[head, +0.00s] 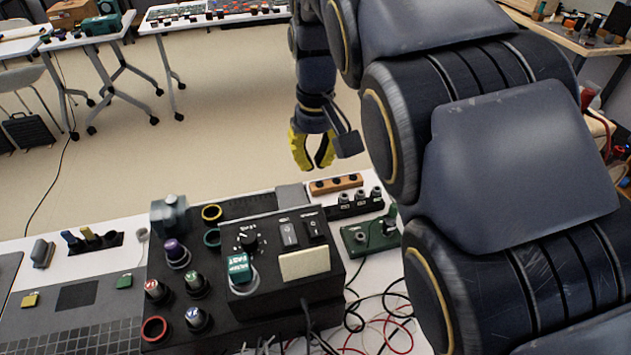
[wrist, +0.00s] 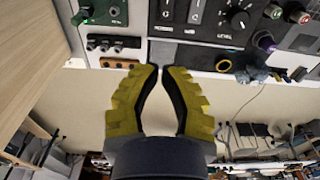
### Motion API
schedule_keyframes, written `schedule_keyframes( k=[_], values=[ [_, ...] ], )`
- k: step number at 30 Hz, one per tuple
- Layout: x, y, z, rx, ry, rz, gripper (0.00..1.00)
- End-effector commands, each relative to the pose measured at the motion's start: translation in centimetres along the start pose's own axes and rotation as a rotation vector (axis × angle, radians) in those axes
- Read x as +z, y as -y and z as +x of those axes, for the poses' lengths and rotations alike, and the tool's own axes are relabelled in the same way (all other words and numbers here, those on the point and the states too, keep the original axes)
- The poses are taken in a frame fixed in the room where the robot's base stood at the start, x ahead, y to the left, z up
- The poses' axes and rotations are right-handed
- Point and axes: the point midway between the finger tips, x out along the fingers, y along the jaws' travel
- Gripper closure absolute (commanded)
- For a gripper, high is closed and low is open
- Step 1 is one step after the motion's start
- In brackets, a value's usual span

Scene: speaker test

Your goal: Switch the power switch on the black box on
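The black box (head: 262,282) stands on a dark panel on the table. Its top has a grey rocker switch (head: 289,234), a black rocker switch (head: 316,228), a level knob (head: 248,240) and a pale blank plate. In the wrist view the two switches (wrist: 166,10) (wrist: 196,12) show at the top edge, upside down and partly cut off. Their labels are too small to read, so I cannot tell which is power, or its setting. My gripper (head: 314,168) hangs beyond the box, apart from it.
A teal-topped button (head: 240,268) sits at the box's left. Several coloured knobs stand left of it. A green box with a lever (head: 370,236) and an orange strip (head: 336,184) are at the right and back. Loose cables (head: 385,325) lie in front. Open floor lies beyond the table.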

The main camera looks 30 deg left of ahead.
Motion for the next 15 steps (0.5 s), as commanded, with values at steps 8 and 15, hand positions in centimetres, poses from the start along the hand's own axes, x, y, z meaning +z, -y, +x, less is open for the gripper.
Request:
schedule_keyframes(
  k=[8,15],
  values=[
    [-0.3,0.0,-1.7,0.000,0.000,0.000,1.00],
    [-0.3,0.0,-1.8,0.000,0.001,0.000,1.00]
  ],
)
